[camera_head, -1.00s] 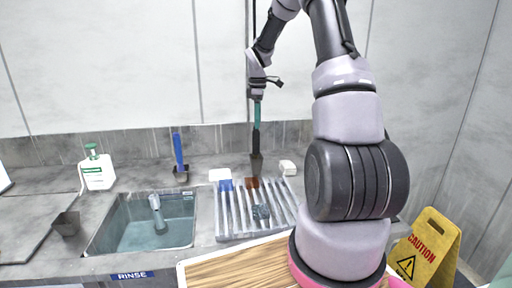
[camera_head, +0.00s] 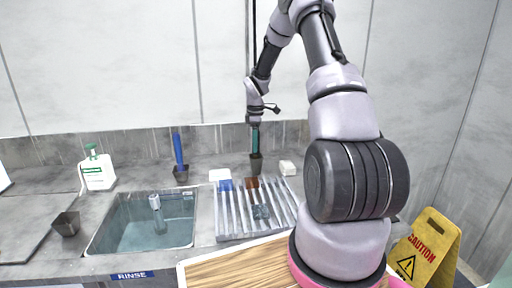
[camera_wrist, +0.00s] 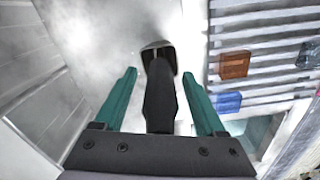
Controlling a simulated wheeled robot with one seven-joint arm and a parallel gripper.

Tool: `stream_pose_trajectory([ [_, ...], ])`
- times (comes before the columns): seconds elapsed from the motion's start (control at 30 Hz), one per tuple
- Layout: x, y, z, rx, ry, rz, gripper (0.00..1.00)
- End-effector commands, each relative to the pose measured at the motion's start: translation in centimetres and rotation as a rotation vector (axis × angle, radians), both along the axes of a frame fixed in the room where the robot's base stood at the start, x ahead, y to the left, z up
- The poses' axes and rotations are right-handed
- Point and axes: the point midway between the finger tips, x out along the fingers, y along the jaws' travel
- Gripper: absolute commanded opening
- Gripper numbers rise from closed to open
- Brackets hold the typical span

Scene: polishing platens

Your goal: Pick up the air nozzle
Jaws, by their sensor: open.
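The air nozzle is a dark, upright piece standing in a small grey holder (camera_head: 256,165) at the back of the counter. In the wrist view the black nozzle (camera_wrist: 160,95) lies between my two teal fingers, with its far end in the holder's dark opening (camera_wrist: 157,50). My gripper (camera_head: 255,148) points down at the nozzle from above; it also shows in the wrist view (camera_wrist: 160,73). The fingers are open, with a visible gap on each side of the nozzle. In the head view the fingers hide most of the nozzle.
A slatted rack (camera_head: 240,215) with small blue, brown and dark pieces lies in front. A blue-handled tool (camera_head: 178,150) stands in a holder to the left. The wall is close behind.

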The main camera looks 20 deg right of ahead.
Motion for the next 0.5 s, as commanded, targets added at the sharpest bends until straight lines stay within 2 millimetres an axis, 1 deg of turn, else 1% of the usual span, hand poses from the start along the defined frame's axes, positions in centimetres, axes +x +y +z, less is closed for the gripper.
stream_pose_trajectory([
  [0.07,-0.01,-0.02,0.01,0.000,0.000,0.000,0.72],
  [0.1,0.00,-0.01,0.02,0.000,0.000,0.000,0.57],
  [0.17,-0.01,-0.02,0.02,0.000,0.000,0.000,0.34],
  [0.2,-0.01,-0.02,0.02,0.000,0.000,0.000,0.19],
  [0.23,-0.01,-0.02,0.03,0.000,0.000,0.000,0.07],
  [0.27,-0.01,-0.02,0.03,0.000,0.000,0.000,0.00],
  [0.5,0.01,-0.02,0.09,0.000,0.000,0.000,0.00],
])
